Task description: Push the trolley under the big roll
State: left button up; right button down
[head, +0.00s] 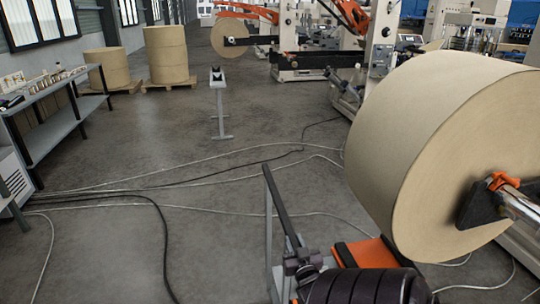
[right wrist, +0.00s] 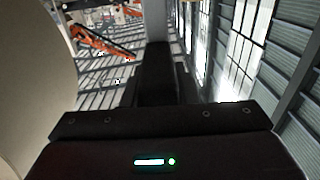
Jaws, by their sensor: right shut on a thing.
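The big roll (head: 430,140) is a wide tan kraft roll at the right of the head view, held on a shiny shaft with a dark and orange end piece (head: 500,190). The trolley has an orange deck (head: 365,252), low at the roll's near left, and an upright grey frame with a dark handle bar (head: 280,208). The roll and my arm hide part of the deck, so I cannot tell how far it reaches beneath. My right gripper (head: 302,262) is shut on the handle bar. In the right wrist view its dark body fills the bottom. My left gripper is out of view.
Pale and black cables (head: 200,180) cross the floor ahead and left. A grey stand (head: 220,105) is mid-floor. A shelf bench (head: 50,105) with small items lines the left, with stacked rolls (head: 167,55) on pallets behind. Machinery (head: 380,50) stands behind the roll.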

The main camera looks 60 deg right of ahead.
jog(key=s+d+b, duration=0.3)
jog(key=s+d, duration=1.2)
jog(key=s, duration=0.3)
jog(key=shift+s+d, duration=0.25)
jog(key=shift+d, duration=0.15)
jog(key=c, duration=1.5)
grip_release()
jog(key=shift+w, duration=0.1)
jog(key=o, duration=0.4)
jog(key=shift+w, duration=0.15)
jog(key=shift+c, duration=0.2)
jog(key=b+v, duration=0.1)
jog(key=v, duration=0.7)
jog(key=shift+b, duration=0.3)
jog(key=shift+f, duration=0.15)
